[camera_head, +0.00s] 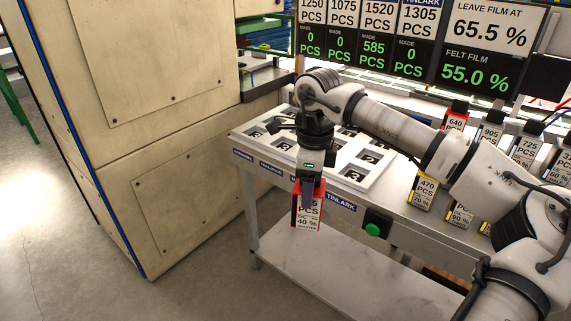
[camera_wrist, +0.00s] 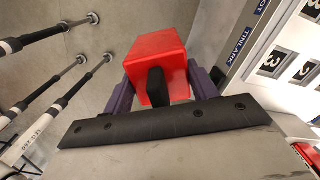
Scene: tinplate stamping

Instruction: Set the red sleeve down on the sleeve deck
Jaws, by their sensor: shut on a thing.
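The red sleeve (camera_head: 308,206) hangs in my gripper (camera_head: 308,188), with a white label facing the head camera; the label's top line is partly hidden by a finger. In the wrist view the red sleeve (camera_wrist: 158,62) sits between the two purple fingers of my gripper (camera_wrist: 160,88), which are shut on it. The sleeve is held in front of the table's near edge, with grey floor behind it in the wrist view. A white deck with black numbered squares (camera_head: 378,183), which looks like the sleeve deck, lies on the table behind my gripper. My arm hides part of it.
Several labelled sleeves stand to the right, including a yellow one (camera_head: 424,192) and a red one (camera_head: 455,116). A green button (camera_head: 373,230) is on the table's front. A large beige cabinet (camera_head: 160,120) stands left. A counter board (camera_head: 420,35) is behind.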

